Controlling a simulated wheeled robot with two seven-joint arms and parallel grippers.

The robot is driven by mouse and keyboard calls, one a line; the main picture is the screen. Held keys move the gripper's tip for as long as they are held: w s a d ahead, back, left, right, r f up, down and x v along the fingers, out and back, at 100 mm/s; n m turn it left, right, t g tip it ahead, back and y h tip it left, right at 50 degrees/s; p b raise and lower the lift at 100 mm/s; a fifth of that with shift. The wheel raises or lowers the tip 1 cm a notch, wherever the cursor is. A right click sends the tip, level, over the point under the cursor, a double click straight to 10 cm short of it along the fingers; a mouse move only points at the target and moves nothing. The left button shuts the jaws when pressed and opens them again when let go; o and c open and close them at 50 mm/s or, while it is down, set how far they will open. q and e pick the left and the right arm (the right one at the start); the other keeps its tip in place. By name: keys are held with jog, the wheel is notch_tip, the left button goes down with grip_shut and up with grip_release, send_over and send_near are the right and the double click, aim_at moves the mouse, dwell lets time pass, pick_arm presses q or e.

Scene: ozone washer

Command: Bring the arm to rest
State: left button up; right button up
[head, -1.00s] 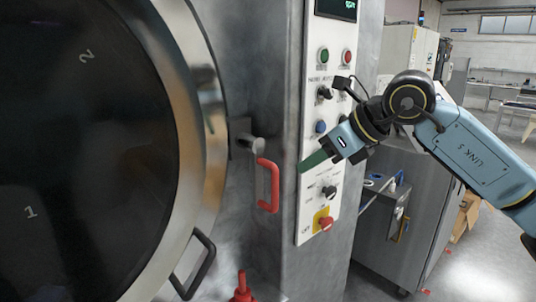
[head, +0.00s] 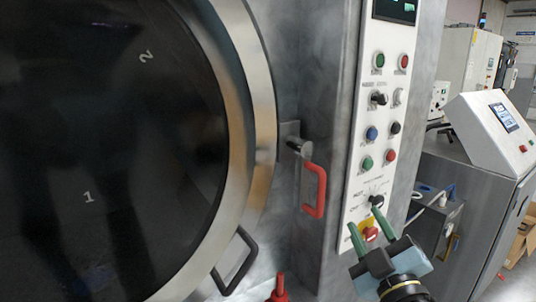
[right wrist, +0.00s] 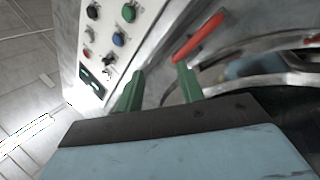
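My right gripper (head: 366,218) is at the lower right of the head view, with its wrist coming up from the bottom edge. Its two green fingers are spread apart with nothing between them, and they overlap the lower part of the white control panel (head: 351,203) in the picture. In the right wrist view the open fingers (right wrist: 160,78) show with the panel (right wrist: 80,62) at upper left and the red handle (right wrist: 199,38) at upper right, beyond the fingertips. I cannot tell the exact gap to the panel. My left gripper is in neither view.
The washer's big round door (head: 262,90) fills the left. A red handle (head: 321,190) sits on its latch, and a black handle (head: 251,262) is below. A grey cabinet with a sloped screen console (head: 480,125) stands at right.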

jog(key=s+d+f+m+g+h, duration=0.2)
jog(key=f+m+g, duration=0.1)
jog(key=f, duration=0.3)
jog(key=s+d+f+m+g+h, duration=0.2)
jog(key=s+f+g, duration=0.1)
jog(key=f, duration=0.4)
jog(key=s+f+m+g+y, duration=0.1)
jog(key=s+f+m+g, duration=0.3)
jog(key=s+f+g, duration=1.2)
jog(key=s+f+t+b, duration=0.15)
jog(key=s+f, duration=0.25)
jog(key=f, duration=1)
jog(key=s+f+t+b, duration=0.1)
jog(key=s+f+t, duration=0.15)
jog(key=f, duration=1.15)
jog(key=s+d+f+g+b, duration=0.1)
jog(key=s+d+f+g, duration=0.1)
jog(key=s+f, duration=1.4)
jog(key=shift+s+d+f+b, duration=0.2)
jog(key=shift+s+d+b, duration=0.15)
jog(key=shift+s+d, duration=0.25)
jog(key=shift+a+n, duration=0.1)
jog(key=shift+n, duration=0.2)
